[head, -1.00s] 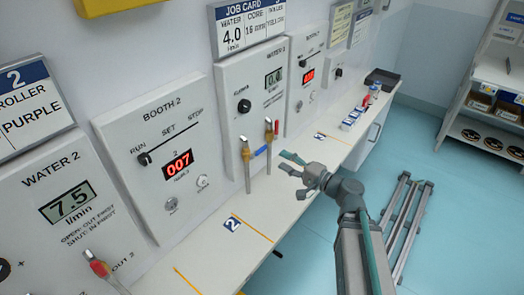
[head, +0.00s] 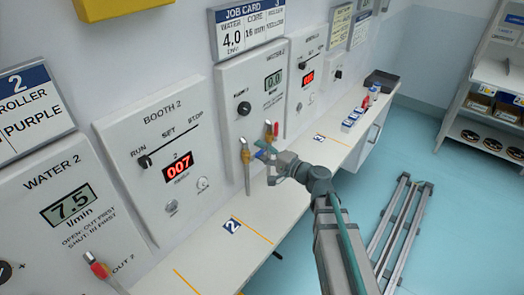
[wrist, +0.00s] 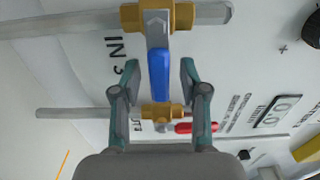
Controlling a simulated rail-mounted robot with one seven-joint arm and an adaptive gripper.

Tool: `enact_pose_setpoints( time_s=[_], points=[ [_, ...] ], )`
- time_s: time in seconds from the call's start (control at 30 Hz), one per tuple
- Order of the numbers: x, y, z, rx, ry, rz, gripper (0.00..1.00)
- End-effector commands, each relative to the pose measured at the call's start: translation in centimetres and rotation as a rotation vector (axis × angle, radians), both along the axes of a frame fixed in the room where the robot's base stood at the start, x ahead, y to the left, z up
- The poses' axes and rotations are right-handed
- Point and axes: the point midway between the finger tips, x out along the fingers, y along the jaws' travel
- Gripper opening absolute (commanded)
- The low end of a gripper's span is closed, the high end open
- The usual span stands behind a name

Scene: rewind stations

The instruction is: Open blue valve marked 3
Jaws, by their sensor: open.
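The blue valve handle (wrist: 160,75) lies between the two open fingers of my gripper (wrist: 157,82) in the wrist view, with a gap on both sides. It extends from a brass valve body (wrist: 130,17) on a grey pipe, beside the marking "IN 3" (wrist: 113,45). In the head view my gripper (head: 267,164) is at the valve pipes, and only a bit of the blue handle (head: 259,154) shows beside a finger. The valve with the red handle (head: 276,129) stands just behind; its handle also shows in the wrist view (wrist: 197,127).
The station panel (head: 230,85) has a black knob (head: 244,108) and a display (head: 272,82) reading 0.0. Left are booth 2's panel (head: 120,135) and the water 2 panel (head: 40,185). The white bench (head: 205,265) is clear in front.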

Motion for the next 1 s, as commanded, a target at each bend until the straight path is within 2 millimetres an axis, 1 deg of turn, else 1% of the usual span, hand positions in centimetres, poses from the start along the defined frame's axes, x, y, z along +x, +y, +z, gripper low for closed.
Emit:
enact_pose_setpoints(
  time_s=[0.1,0.13,0.3,0.37,0.4,0.8,1.0],
  points=[
    [-0.01,-0.02,-0.02,0.0,0.0,0.0,0.44],
    [-0.02,-0.02,-0.02,0.0,0.0,0.0,0.4],
    [-0.02,-0.03,-0.02,0.0,0.0,0.0,0.12],
    [-0.02,-0.03,-0.02,0.0,0.0,0.0,0.02],
    [-0.02,-0.03,-0.02,0.0,0.0,0.0,0.0],
    [0.03,-0.08,-0.06,-0.002,-0.003,0.0,0.0],
    [0.47,-0.39,-0.17,-0.025,-0.036,0.0,0.0]
  ],
)
